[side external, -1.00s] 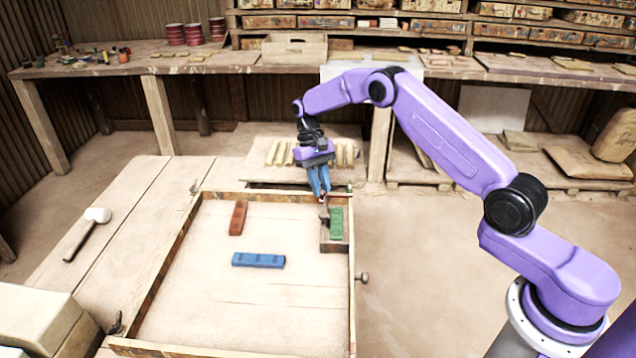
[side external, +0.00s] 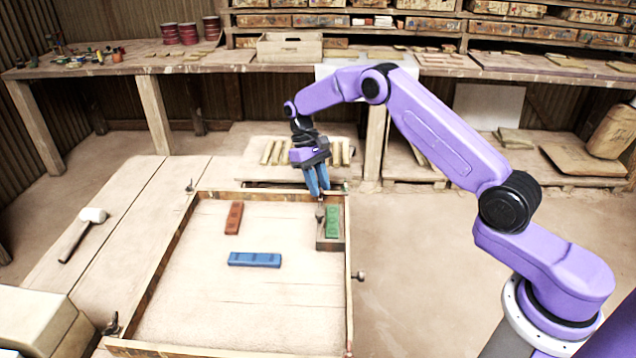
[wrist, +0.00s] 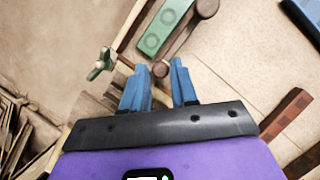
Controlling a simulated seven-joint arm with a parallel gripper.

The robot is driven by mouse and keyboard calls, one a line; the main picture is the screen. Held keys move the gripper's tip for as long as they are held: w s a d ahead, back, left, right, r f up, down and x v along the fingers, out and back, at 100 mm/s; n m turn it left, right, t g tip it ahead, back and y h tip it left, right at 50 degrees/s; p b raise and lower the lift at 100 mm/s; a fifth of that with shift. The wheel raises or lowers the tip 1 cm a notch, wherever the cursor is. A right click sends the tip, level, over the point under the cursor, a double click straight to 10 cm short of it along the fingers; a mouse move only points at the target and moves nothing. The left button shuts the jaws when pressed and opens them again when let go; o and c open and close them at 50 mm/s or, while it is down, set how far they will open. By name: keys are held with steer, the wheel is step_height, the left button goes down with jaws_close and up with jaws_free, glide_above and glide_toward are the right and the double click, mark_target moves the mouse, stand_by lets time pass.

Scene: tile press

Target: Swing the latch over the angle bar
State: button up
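The green bar (side external: 333,220) lies in a wooden block (side external: 330,244) at the right side of the frame, and I take it to be the angle bar. It also shows in the wrist view (wrist: 165,27). A dark brown latch (wrist: 186,38) lies alongside the green bar, not across it. It has a wide round end and a small round knob (wrist: 160,69). In the side view the latch (side external: 320,212) is small. My gripper (side external: 318,193) is over the block's far end. Its blue fingers (wrist: 158,67) are apart, with the knob showing between their tips. I cannot tell whether they touch it.
A wooden frame (side external: 348,300) surrounds the work area. A red bar (side external: 234,217) and a blue bar (side external: 254,259) lie inside it. Clamp screws stick out, one at the right rail (side external: 358,276). A mallet (side external: 82,235) lies at left.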

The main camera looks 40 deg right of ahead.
steer(key=shift+o, duration=0.8)
steer(key=v, duration=0.7)
steer(key=shift+r, duration=0.2)
steer(key=shift+w, duration=0.1)
